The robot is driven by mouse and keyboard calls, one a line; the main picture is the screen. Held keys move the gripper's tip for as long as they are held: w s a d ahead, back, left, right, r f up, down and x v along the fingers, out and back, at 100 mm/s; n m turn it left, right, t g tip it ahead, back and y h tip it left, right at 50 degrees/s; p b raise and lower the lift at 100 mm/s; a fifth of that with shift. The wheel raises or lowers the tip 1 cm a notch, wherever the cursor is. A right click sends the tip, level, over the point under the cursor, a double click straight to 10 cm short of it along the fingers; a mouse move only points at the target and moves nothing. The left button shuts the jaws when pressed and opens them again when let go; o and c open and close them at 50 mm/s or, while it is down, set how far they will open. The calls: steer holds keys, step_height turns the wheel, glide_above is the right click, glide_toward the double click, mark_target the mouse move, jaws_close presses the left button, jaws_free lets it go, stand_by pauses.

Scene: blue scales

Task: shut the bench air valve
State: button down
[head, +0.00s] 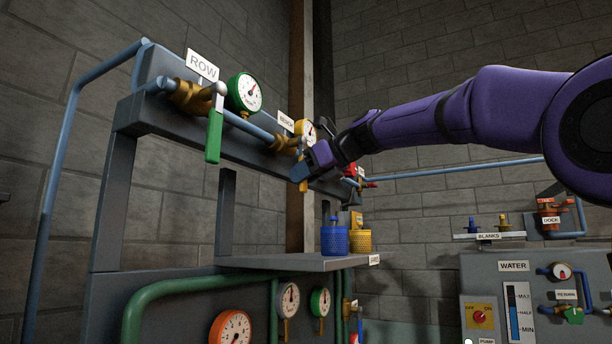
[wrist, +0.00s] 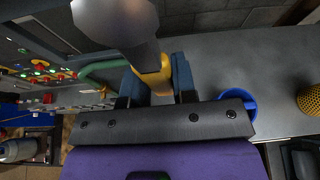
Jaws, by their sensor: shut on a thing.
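The bench air valve (head: 281,143) is a brass body on the blue pipe of the grey rail, under a white label (head: 286,121) that seems to read BENCH. Its yellow handle (wrist: 153,76) shows between the fingers of my gripper (wrist: 157,82) in the wrist view, and the fingers are shut on it. In the head view my gripper (head: 306,164) is at the handle, just below and right of the valve body. The gripper hides most of the handle there, so its exact angle is hard to tell.
A ROW valve with a green handle (head: 214,136) hanging down is to the left, beside a green gauge (head: 244,92). A yellow gauge (head: 305,129) is close above my gripper. A blue cup (head: 335,241) and a yellow cup (head: 360,241) stand on the shelf (head: 290,263) below.

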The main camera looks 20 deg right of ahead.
steer(key=shift+s+a, duration=0.2)
steer(key=shift+m, duration=0.3)
steer(key=c, duration=0.9)
jaws_free()
steer(key=shift+s, duration=0.1)
steer(key=v, duration=1)
steer(key=shift+s+d+r, duration=0.1)
steer(key=shift+d+r, duration=0.05)
steer(key=shift+d, duration=0.2)
